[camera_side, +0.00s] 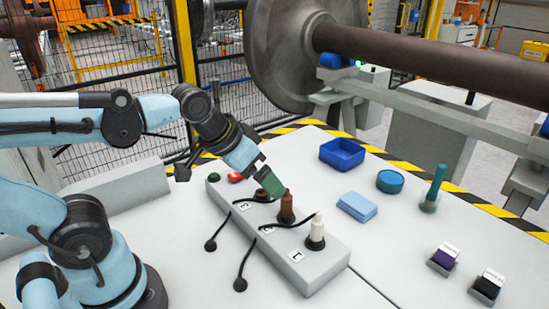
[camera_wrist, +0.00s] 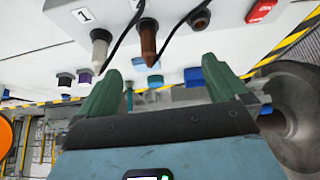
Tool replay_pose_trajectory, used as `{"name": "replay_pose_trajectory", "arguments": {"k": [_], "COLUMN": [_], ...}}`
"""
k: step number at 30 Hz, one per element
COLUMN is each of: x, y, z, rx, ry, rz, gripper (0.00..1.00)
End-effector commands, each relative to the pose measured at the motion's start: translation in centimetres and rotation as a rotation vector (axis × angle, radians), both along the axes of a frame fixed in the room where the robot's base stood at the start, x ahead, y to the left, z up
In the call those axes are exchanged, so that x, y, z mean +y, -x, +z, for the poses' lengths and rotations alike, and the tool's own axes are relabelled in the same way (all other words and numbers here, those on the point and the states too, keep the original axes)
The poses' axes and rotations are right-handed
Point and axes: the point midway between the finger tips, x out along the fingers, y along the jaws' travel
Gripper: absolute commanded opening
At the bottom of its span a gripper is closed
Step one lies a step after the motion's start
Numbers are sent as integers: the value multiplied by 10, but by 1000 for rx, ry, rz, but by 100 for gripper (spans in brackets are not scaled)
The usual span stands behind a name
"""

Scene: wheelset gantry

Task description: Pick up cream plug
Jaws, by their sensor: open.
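The cream plug (camera_side: 317,228) stands upright in a black socket at the near end of a grey block, by the label 1. It also shows in the wrist view (camera_wrist: 99,52), near the left green finger. My gripper (camera_side: 272,187) has green fingers and is open. In the side view its tips are up and left of the cream plug, close to the brown plug (camera_side: 286,207). In the wrist view nothing is gripped, and the brown plug (camera_wrist: 148,42) shows beyond the gap between my fingers (camera_wrist: 163,75).
To the right are a blue tray (camera_side: 342,154), blue cloths (camera_side: 357,206), a round teal container (camera_side: 390,181), a teal upright tool (camera_side: 435,187) and two small boxes.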

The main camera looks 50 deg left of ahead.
Motion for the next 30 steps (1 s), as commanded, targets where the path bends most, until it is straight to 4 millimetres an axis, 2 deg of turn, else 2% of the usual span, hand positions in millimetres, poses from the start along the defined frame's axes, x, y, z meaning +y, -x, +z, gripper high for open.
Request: {"name": "replay_pose_trajectory", "arguments": {"k": [2,3,11,23,30], "x": [6,7,9,3,-30], "y": [5,6,8,3,-21], "z": [-9,-11,-15,-9,16], "rx": [-33,-44,-59,-27,164], "ry": [-9,-12,-16,-7,28], "rz": [5,6,4,0,-16], "gripper": [100,97,57,56,56]}}
